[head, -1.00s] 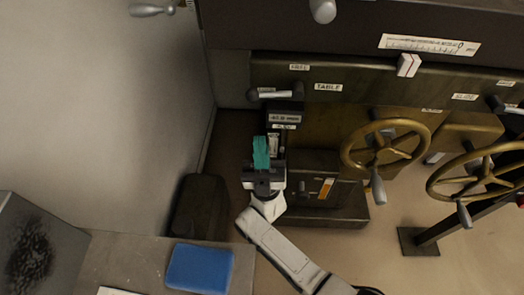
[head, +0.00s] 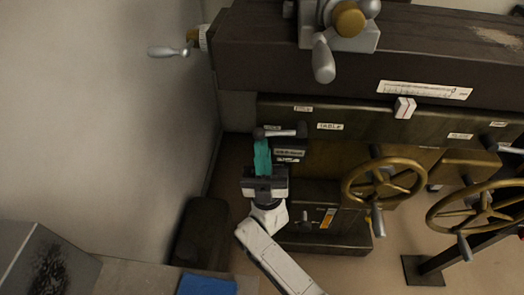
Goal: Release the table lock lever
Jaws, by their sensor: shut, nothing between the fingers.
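A short lever (head: 285,133) with a light bar and dark ends lies almost level on the machine front. It is just left of a white label reading TABLE (head: 330,126). My gripper (head: 262,142) has teal fingers, pointing up in the head view, with their tips just below the lever's dark left end. The fingers are shut with nothing between them. Whether the tips touch the lever or are only in front of it, I cannot tell.
Two brass handwheels (head: 384,184) (head: 486,204) with grey handles stand out at the right. A grey crank (head: 173,51) juts out at upper left. A blue pad (head: 207,285) lies on the bench at lower left. The wall at left is bare.

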